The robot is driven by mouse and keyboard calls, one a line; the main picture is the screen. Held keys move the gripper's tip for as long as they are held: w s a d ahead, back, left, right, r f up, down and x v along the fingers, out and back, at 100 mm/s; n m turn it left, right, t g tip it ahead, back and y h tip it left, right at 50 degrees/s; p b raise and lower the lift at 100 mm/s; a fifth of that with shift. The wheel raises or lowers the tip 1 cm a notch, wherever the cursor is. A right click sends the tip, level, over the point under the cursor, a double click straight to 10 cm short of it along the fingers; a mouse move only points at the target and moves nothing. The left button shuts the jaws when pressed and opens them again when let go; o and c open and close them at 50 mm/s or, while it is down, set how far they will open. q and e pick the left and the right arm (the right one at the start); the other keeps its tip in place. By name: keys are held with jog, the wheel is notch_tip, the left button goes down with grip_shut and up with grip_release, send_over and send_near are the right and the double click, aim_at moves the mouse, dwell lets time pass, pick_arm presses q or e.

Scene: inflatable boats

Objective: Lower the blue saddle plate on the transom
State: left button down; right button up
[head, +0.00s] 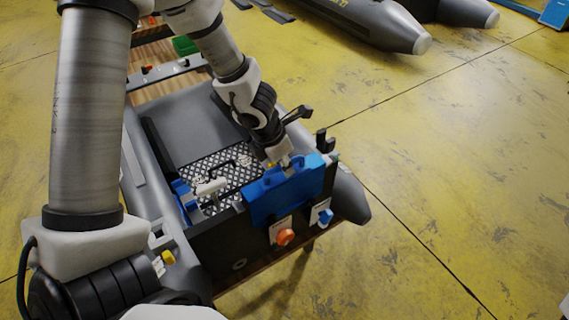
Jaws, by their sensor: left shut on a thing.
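The blue saddle plate (277,203) is at the top edge of the dark transom (215,245) of a grey inflatable boat. Its front face hangs over the transom's outer side, towards the right end. I cannot tell whether it is fully seated. My left gripper (284,163) comes down from above and is shut on the plate's upper part. The fingertips are small and partly hidden by the plate. My right gripper is not in view.
An orange knob (285,237) and a blue piece (325,215) are on the transom below the plate. A black checkered panel (222,168) with small parts lies inside the boat. Another grey boat (375,22) lies behind. The yellow floor at right is clear.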

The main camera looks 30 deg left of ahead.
pick_arm(q)
jog(key=shift+f+b, duration=1.4)
jog(key=shift+f, duration=0.05)
dwell(0.6)
jog(key=shift+r, duration=0.1)
jog(key=c, duration=1.1)
grip_release()
jog(key=shift+r, duration=0.1)
jog(key=shift+s+a+r, duration=0.1)
jog(key=shift+s+r, duration=0.05)
jog(key=shift+r, duration=0.4)
jog(key=v, duration=1)
jog(key=shift+s+r, duration=0.25)
jog(key=shift+r, duration=0.05)
jog(key=shift+w, duration=0.1)
